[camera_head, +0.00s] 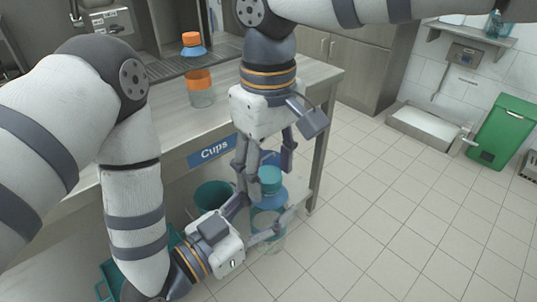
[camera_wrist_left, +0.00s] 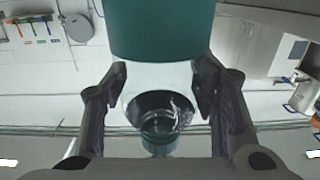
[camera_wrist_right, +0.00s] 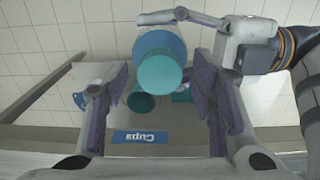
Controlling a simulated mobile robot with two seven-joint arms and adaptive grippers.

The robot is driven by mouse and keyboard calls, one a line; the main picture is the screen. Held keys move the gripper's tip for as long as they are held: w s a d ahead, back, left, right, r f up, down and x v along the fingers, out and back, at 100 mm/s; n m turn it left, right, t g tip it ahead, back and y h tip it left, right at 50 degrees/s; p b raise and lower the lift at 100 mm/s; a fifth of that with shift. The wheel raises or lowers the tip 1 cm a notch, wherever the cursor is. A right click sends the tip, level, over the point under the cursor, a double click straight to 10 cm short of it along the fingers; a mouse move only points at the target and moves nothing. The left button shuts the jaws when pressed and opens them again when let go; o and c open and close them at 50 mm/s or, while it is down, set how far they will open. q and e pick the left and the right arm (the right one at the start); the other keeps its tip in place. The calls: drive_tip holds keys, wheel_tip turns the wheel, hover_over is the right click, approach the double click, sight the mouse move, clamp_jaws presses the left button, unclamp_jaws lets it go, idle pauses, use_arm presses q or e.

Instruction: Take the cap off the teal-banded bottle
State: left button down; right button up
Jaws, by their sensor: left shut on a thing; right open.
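The teal-banded bottle has a teal cap (camera_head: 270,174) and a blue shoulder (camera_head: 270,200). Its clear lower body shows beneath. My left gripper (camera_head: 258,218) is shut on the bottle's body and holds it off the floor, beside the counter. In the left wrist view, the teal band (camera_wrist_left: 160,30) fills the top, above the fingers. My right gripper (camera_head: 268,172) is open and points down over the bottle. In the right wrist view, the cap (camera_wrist_right: 160,75) lies between the spread fingers, with gaps on both sides. I cannot tell whether the fingertips reach down to cap height.
An orange-banded bottle (camera_head: 200,88) with an orange cap stands on the counter (camera_head: 165,118). A blue "Cups" sign (camera_head: 211,151) is on the counter's front. A teal bin (camera_head: 213,196) stands below, left of the bottle.

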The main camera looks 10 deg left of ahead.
sight(268, 174)
clamp_jaws()
idle(0.4)
drive_tip(key=shift+r, duration=0.1)
drive_tip(key=shift+r, duration=1.05)
drive_tip(key=shift+r, duration=2)
